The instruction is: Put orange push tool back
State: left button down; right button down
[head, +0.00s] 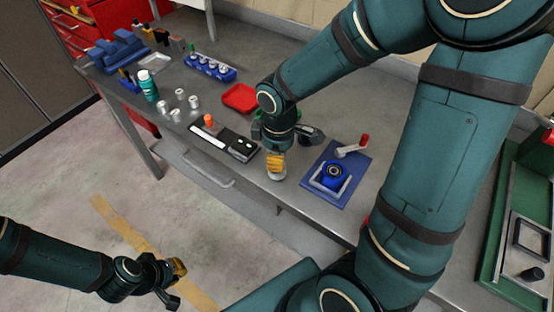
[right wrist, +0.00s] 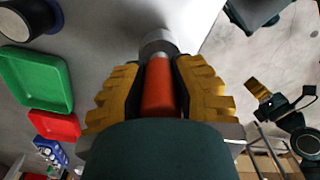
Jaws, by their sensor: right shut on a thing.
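The orange push tool (right wrist: 158,90) is an orange cylinder with a grey metal end, seen in the right wrist view. My right gripper (right wrist: 160,85) is shut on it, with a ridged yellow finger on each side. In the head view my right gripper (head: 276,166) is at the bench's front edge, and the tool is hidden there. A black and white panel (head: 232,141) lies left of it, with a small orange piece (head: 209,120) at its back edge. My left gripper (head: 178,268) is low at the left, off the bench; its finger gap is unclear.
A blue plate (head: 350,187) with a blue round part and crank is right of my right gripper. A red tray (head: 240,97) is behind the panel, and a green tray (right wrist: 35,78) shows in the right wrist view. Metal cups (head: 180,95), a teal bottle (head: 148,84) and a blue rack (head: 210,68) stand left.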

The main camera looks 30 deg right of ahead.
jog(key=shift+f, duration=0.4)
jog(key=shift+f, duration=0.15)
jog(key=c, duration=0.9)
grip_release()
jog(key=shift+r, duration=0.25)
notch_tip(320, 180, up, 12)
jog(key=p, duration=0.3)
jog(key=shift+d, duration=0.1)
jog(key=shift+s+f, duration=0.1)
